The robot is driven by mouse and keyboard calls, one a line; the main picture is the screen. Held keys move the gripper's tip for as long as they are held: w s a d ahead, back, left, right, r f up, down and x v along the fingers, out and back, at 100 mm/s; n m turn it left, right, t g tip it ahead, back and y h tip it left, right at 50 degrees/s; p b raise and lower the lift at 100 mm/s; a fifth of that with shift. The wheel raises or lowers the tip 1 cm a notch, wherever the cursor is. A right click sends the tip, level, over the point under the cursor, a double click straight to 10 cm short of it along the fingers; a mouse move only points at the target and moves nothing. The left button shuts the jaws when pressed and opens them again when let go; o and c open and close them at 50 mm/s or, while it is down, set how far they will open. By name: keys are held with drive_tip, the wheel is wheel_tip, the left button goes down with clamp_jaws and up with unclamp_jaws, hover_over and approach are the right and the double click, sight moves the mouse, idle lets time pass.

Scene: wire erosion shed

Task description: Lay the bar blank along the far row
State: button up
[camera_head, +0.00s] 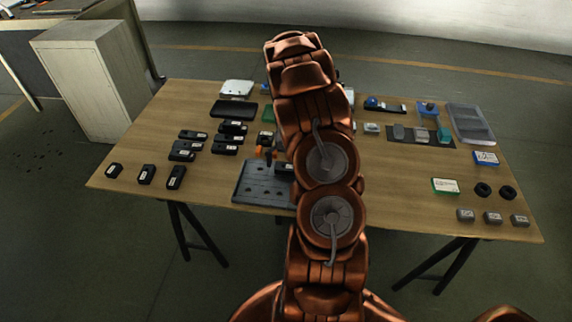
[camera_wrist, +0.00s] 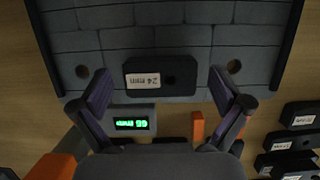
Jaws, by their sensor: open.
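A black bar blank (camera_wrist: 180,75), labelled 24 mm, lies flat on a grey plate (camera_wrist: 210,13) with seams in rows, at the plate's far edge. In the head view the plate (camera_head: 258,190) is at the table's near side, and the blank (camera_head: 285,168) is partly hidden by my arm. In the wrist view my gripper (camera_wrist: 165,92) is open, with one finger on each side of the blank and a gap at both ends. I cannot tell whether the fingertips are at its height.
A grey block with green lit digits (camera_wrist: 131,124) and an orange piece (camera_wrist: 197,126) sit beside the plate's far edge. Several labelled black blocks (camera_head: 225,149) stand left of the plate. The right side holds a grey tray (camera_head: 471,125), a green-edged box (camera_head: 445,186) and small parts.

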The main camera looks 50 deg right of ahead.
drive_tip(key=shift+a+b+v, duration=0.25)
drive_tip(key=shift+b+v, duration=1.5)
drive_tip(key=shift+v, duration=4.4)
drive_tip(key=s+a+r+n, duration=0.15)
drive_tip(key=a+r, duration=0.35)
drive_tip(key=a, duration=0.5)
drive_tip(key=s+a+r+n+h, duration=0.1)
drive_tip(key=s+a+r+n, duration=0.15)
drive_tip(key=a, duration=0.35)
drive_tip(key=s+a+r+n+h, duration=0.1)
drive_tip(key=s+a+r, duration=0.1)
drive_tip(key=s+a, duration=0.35)
drive_tip(key=s+a+f+n, duration=0.2)
drive_tip(key=s+a+n, duration=0.4)
drive_tip(key=s+a, duration=0.7)
drive_tip(key=s, duration=0.3)
drive_tip(key=shift+s+a+f+h, duration=0.2)
drive_tip(key=shift+a+f+h, duration=0.05)
drive_tip(key=shift+f+h, duration=0.15)
drive_tip(key=shift+d, duration=0.1)
